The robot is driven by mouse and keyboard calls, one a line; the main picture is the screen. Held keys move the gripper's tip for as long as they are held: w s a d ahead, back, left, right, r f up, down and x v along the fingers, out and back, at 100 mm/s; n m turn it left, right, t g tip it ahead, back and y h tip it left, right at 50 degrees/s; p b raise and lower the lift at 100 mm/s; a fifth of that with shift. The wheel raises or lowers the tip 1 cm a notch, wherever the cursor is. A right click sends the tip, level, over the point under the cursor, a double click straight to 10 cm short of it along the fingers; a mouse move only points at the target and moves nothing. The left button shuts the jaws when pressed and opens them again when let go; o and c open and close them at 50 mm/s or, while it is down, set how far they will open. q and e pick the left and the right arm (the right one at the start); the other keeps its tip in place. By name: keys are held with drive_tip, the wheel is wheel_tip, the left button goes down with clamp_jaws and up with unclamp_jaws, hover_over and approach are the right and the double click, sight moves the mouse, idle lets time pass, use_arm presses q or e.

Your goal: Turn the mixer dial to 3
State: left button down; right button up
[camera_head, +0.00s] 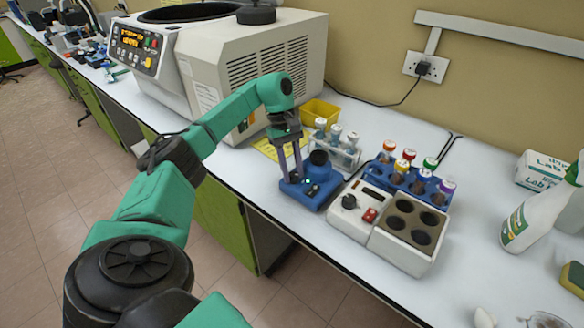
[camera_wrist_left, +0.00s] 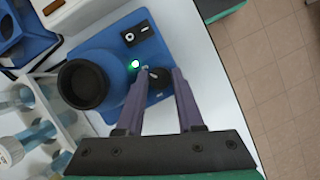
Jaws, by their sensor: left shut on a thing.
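The blue mixer (camera_head: 312,192) with a black round cup on top stands on the white bench near its front edge. In the left wrist view the mixer (camera_wrist_left: 112,62) shows a lit green light, a black power switch (camera_wrist_left: 137,34) and its small dark dial (camera_wrist_left: 157,74). My left gripper (camera_head: 291,179) reaches down to the mixer's front. In the left wrist view its purple fingers (camera_wrist_left: 164,74) are shut on the dial, one on each side. The fingers partly cover the dial, and I cannot read its setting. My right gripper is in neither view.
A tube rack (camera_head: 338,152) stands behind the mixer. A white heater block (camera_head: 407,232) and a blue rack of colored-cap vials (camera_head: 408,178) are to the right. A large analyzer (camera_head: 240,60) is behind at left, with a yellow bin (camera_head: 320,110) near it.

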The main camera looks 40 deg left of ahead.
use_arm(q)
drive_tip(key=shift+m, duration=0.7)
drive_tip(key=shift+g, duration=0.3)
drive_tip(key=c, duration=0.5)
unclamp_jaws()
drive_tip(key=shift+c, duration=0.2)
